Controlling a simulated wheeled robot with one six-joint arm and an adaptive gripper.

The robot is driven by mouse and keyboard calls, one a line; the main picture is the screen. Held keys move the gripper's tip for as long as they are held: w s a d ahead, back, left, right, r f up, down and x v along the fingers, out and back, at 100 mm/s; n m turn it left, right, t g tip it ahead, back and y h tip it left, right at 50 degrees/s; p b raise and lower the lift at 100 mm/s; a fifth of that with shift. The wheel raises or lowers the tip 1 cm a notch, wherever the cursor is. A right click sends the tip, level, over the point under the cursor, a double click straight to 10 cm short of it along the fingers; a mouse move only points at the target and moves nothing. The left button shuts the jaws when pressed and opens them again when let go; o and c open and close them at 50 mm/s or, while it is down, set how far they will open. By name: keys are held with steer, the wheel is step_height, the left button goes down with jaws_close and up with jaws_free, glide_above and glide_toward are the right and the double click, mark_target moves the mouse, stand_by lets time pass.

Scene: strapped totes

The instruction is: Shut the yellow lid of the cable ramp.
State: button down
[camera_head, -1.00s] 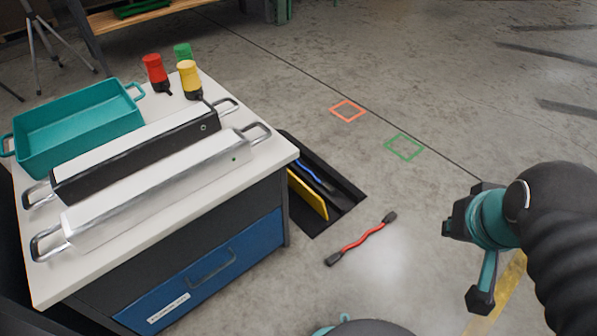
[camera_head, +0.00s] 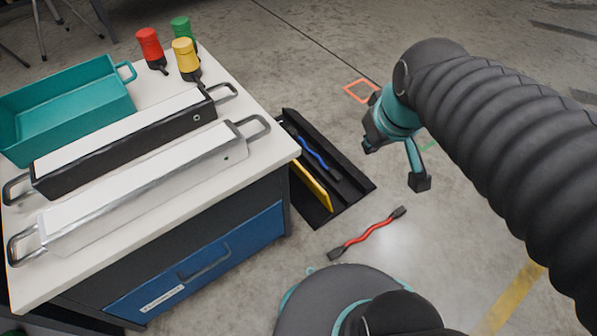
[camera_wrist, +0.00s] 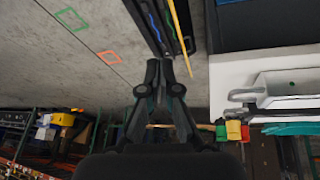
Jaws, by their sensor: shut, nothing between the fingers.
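The cable ramp (camera_head: 354,178) is a black channel on the floor beside the workbench. Its yellow lid (camera_head: 311,186) stands raised and tilted along the side nearest the bench. A blue cable (camera_head: 318,158) lies in the channel. The yellow lid also shows edge-on in the wrist view (camera_wrist: 180,32), beside the blue cable (camera_wrist: 154,28). My gripper (camera_head: 368,148) is right of the ramp in the head view, above the floor and apart from the lid. Its fingers (camera_wrist: 159,66) are shut and empty, pointing towards the ramp in the wrist view. The lid's hinge is not clear.
A red cable (camera_head: 367,234) lies on the floor in front of the ramp. The workbench (camera_head: 268,158) stands close on the lid's side, bearing a teal tray (camera_head: 122,108), two long handled cases and three coloured-capped items. Orange (camera_head: 361,91) and green floor marks lie beyond my arm.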

steer(key=w+a+f+n+g, duration=0.1)
steer(key=w+a+f+n, duration=0.2)
steer(key=w+f+n, duration=0.3)
steer(key=w+a+f+n+g+p, duration=0.1)
steer(key=w+a+f+n+g, duration=0.1)
steer(key=w+a+f+n, duration=0.35)
steer(key=w+a+f+n+g, duration=0.1)
steer(key=w+f+n, duration=0.4)
steer(key=w+f, duration=0.25)
step_height(320, 180, down, 20)
steer(key=w+n+g, duration=0.1)
steer(key=w+n, duration=0.1)
steer(key=n, duration=0.2)
steer(key=shift+w+a+f+n, duration=0.2)
steer(key=shift+w+a+n, duration=0.1)
steer(key=shift+a+n, duration=0.1)
